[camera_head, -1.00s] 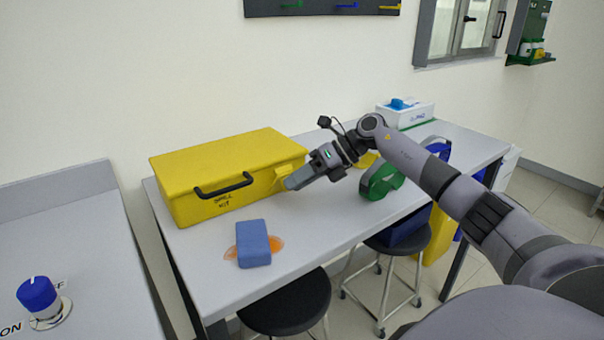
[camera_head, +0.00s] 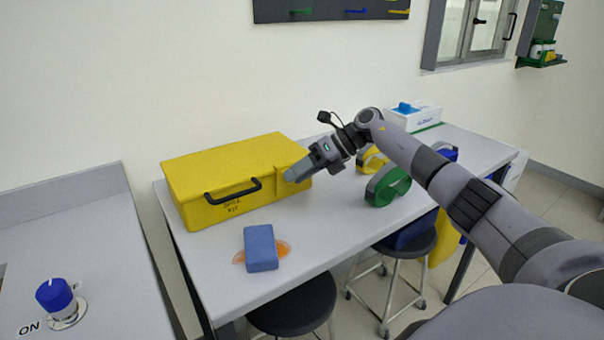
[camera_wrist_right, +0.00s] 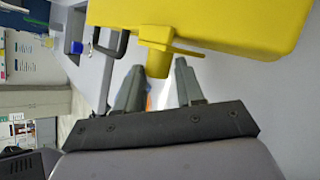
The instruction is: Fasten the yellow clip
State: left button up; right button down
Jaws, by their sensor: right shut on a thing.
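The yellow clip (camera_head: 280,178) is at the right end of the front of the yellow spill kit box (camera_head: 213,183), beside its black handle (camera_head: 233,191). The lid is down. My right gripper (camera_head: 291,176) is at the clip, coming from the right. In the right wrist view, the clip (camera_wrist_right: 154,62) sits between the fingertips of the gripper (camera_wrist_right: 159,68), against the box (camera_wrist_right: 215,22). The gripper is shut on it. The fingers partly hide the clip in the head view, so its latching cannot be told. My left gripper is out of view.
A blue sponge (camera_head: 260,247) lies on an orange spill (camera_head: 284,248) in front of the box. Green (camera_head: 387,187) and yellow (camera_head: 371,160) rounded items stand right of my gripper. A white box (camera_head: 415,117) is at the back right. Stools (camera_head: 293,306) stand below the front edge.

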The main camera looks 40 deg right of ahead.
jog(key=shift+w+d+r+m+g+p, duration=0.1)
jog(key=shift+w+r+m+g+p, duration=0.35)
jog(key=shift+w+r, duration=0.4)
jog(key=shift+r+g, duration=0.1)
jog(key=shift+g, duration=0.35)
jog(key=c, duration=0.8)
grip_release()
jog(key=shift+c, duration=0.2)
jog(key=shift+d+r, duration=0.1)
jog(key=b+v, duration=0.1)
jog(key=v, duration=0.5)
jog(key=shift+s+d, duration=0.2)
jog(key=shift+s, duration=0.2)
